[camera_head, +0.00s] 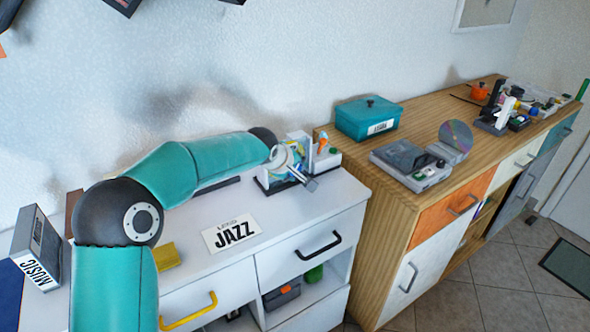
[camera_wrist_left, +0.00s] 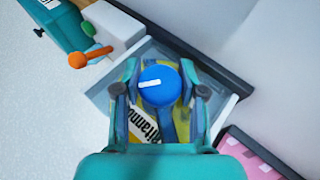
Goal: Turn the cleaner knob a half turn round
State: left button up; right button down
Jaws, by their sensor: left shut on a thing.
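The cleaner is a shallow clear-sided case (camera_wrist_left: 101,96) with a round blue knob (camera_wrist_left: 158,86) on top. The knob has a white pointer bar, which lies nearly level in the left wrist view. A yellow printed sheet or disc shows beneath it. My left gripper (camera_wrist_left: 160,93) has one finger on each side of the knob and is shut on it. In the head view the left gripper (camera_head: 291,168) is over the cleaner on the white cabinet (camera_head: 330,195), and my wrist hides much of it. My right gripper is not in view.
Beside the cleaner is a white box (camera_wrist_left: 115,25) with orange and green parts. A JAZZ card (camera_head: 231,233) lies in front. On the wooden cabinet (camera_head: 425,105) stand a teal lidded box (camera_head: 366,118) and a grey device (camera_head: 410,163) with a disc.

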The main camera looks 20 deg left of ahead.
pick_arm(q)
jog(key=shift+f, duration=0.15)
jog(key=o, duration=1.2)
jog(key=shift+c, duration=0.2)
jog(key=v, duration=1.2)
